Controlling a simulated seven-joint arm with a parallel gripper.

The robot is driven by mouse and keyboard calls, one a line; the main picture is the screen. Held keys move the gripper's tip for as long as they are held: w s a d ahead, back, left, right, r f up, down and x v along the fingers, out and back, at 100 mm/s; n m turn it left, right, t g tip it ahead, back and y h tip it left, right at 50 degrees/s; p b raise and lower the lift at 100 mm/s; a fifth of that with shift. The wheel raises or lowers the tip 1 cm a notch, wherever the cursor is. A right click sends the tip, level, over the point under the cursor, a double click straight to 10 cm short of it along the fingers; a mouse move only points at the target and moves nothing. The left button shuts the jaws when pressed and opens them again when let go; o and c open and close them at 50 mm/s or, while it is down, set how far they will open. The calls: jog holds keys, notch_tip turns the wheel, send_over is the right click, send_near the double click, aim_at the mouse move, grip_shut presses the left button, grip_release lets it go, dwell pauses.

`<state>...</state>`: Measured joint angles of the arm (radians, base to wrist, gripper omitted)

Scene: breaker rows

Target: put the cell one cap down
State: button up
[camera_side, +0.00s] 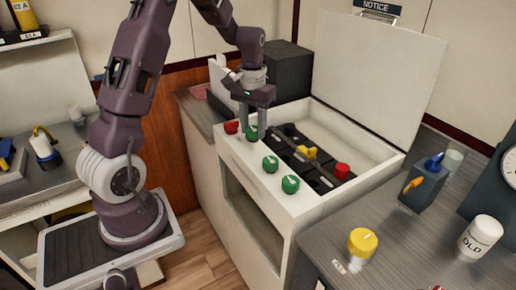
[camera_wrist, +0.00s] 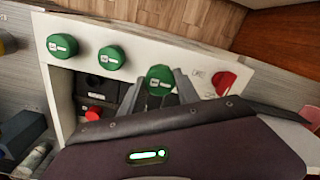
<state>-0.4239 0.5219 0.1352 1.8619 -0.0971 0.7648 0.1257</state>
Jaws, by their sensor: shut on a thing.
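A row of round knobs or caps runs along the front ledge of the white box: one red (camera_side: 231,127) at the far end, then green ones. My gripper (camera_side: 253,134) points down at the row and is shut on the green cap (camera_wrist: 160,78) beside the red one. Its fingers stand on either side of this cap in the wrist view. Two free green caps (camera_side: 270,164) (camera_side: 290,184) sit nearer the side camera. Inside the box are a yellow cap (camera_side: 306,152) and a red cap (camera_side: 341,171) on black blocks. I cannot read which is cell one.
The box's white lid (camera_side: 375,75) stands open behind. On the right counter are a yellow-topped jar (camera_side: 362,243), a white container marked OLD (camera_side: 480,237) and a grey holder (camera_side: 421,190) with blue and orange handles. A black box (camera_side: 288,72) stands behind my gripper.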

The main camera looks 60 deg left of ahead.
aim_at(253, 141)
notch_tip(253, 141, down, 5)
jog(key=shift+r, duration=0.2)
jog(key=shift+f, duration=0.15)
jog(key=o, duration=1.3)
notch_tip(253, 141, up, 12)
jog(key=shift+w+f, duration=0.1)
jog(key=shift+f, duration=0.05)
jog(key=s+d+r+m+t, duration=0.2)
jog(key=s+d+r, duration=0.35)
jog(key=d, duration=0.25)
jog(key=s+d+r+m+t, duration=0.2)
jog(key=s+d+r, duration=0.3)
jog(key=s+d, duration=0.25)
jog(key=shift+m+t, duration=0.8)
jog(key=s+d, duration=0.1)
jog(key=s, duration=0.1)
jog(key=s+d+f, duration=0.1)
jog(key=s, duration=0.2)
jog(key=s+d+f, duration=0.1)
jog(key=s+d, duration=0.1)
jog(key=s, duration=0.1)
jog(key=shift+d, duration=0.1)
